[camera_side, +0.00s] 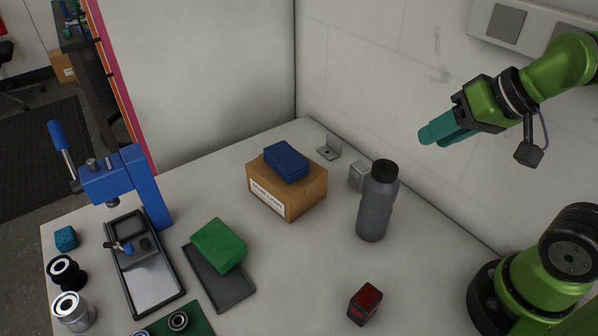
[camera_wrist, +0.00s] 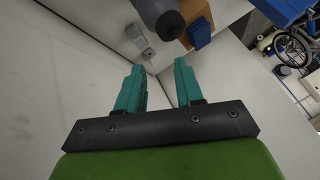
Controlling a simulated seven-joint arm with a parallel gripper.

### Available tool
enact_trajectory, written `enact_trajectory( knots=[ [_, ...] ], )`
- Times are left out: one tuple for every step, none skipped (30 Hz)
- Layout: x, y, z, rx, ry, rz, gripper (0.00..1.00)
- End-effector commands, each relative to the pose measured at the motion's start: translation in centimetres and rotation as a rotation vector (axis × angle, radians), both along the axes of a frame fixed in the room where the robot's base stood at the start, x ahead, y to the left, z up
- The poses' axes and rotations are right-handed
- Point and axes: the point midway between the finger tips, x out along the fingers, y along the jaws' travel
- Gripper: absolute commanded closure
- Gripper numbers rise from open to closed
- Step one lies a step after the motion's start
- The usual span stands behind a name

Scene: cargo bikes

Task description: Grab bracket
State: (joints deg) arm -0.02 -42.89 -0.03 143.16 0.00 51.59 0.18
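A small grey metal L-shaped bracket (camera_side: 329,151) lies on the table near the back wall, behind the cardboard box. In the wrist view a small pale piece that looks like the bracket (camera_wrist: 148,53) shows just above the gap between my fingers. My gripper (camera_side: 432,136) is high above the table at the right, well apart from the bracket. In the wrist view its two teal fingers (camera_wrist: 159,67) are spread with nothing between them.
A grey bottle (camera_side: 375,205) and a grey metal block (camera_side: 359,176) stand right of the bracket. A cardboard box (camera_side: 287,190) with a blue case (camera_side: 286,161) on top stands in front. A blue press (camera_side: 140,185), green box (camera_side: 219,245) and red-topped block (camera_side: 365,303) are farther off.

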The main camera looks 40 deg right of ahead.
Motion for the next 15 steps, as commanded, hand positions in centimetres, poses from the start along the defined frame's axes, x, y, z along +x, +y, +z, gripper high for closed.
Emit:
enact_trajectory(
  knots=[
    [0.2, 0.0, 0.2, 0.012, 0.005, -0.011, 0.64],
    [0.5, 0.0, 0.3, 0.025, 0.010, -0.023, 0.64],
    [1.0, -0.1, 0.6, 0.053, 0.024, -0.050, 0.64],
    [1.5, -0.1, 0.9, 0.081, 0.036, -0.079, 0.64],
    [2.1, -0.2, 1.2, 0.114, 0.053, -0.116, 0.64],
    [3.1, -0.4, 1.7, 0.165, 0.079, -0.174, 0.64],
    [4.0, -0.6, 2.1, 0.208, 0.101, -0.226, 0.64],
    [5.0, -0.8, 2.4, 0.253, 0.127, -0.284, 0.64],
    [6.4, -1.2, 2.8, 0.312, 0.162, -0.366, 0.64],
    [7.5, -1.4, 3.0, 0.355, 0.185, -0.432, 0.64],
    [8.6, -1.7, 3.2, 0.397, 0.212, -0.499, 0.64],
    [10.1, -2.2, 3.4, 0.448, 0.243, -0.588, 0.64],
    [11.3, -2.5, 3.4, 0.484, 0.266, -0.657, 0.64],
    [12.4, -2.8, 3.4, 0.518, 0.288, -0.726, 0.64],
    [13.9, -3.3, 3.3, 0.560, 0.314, -0.819, 0.64]
  ],
)
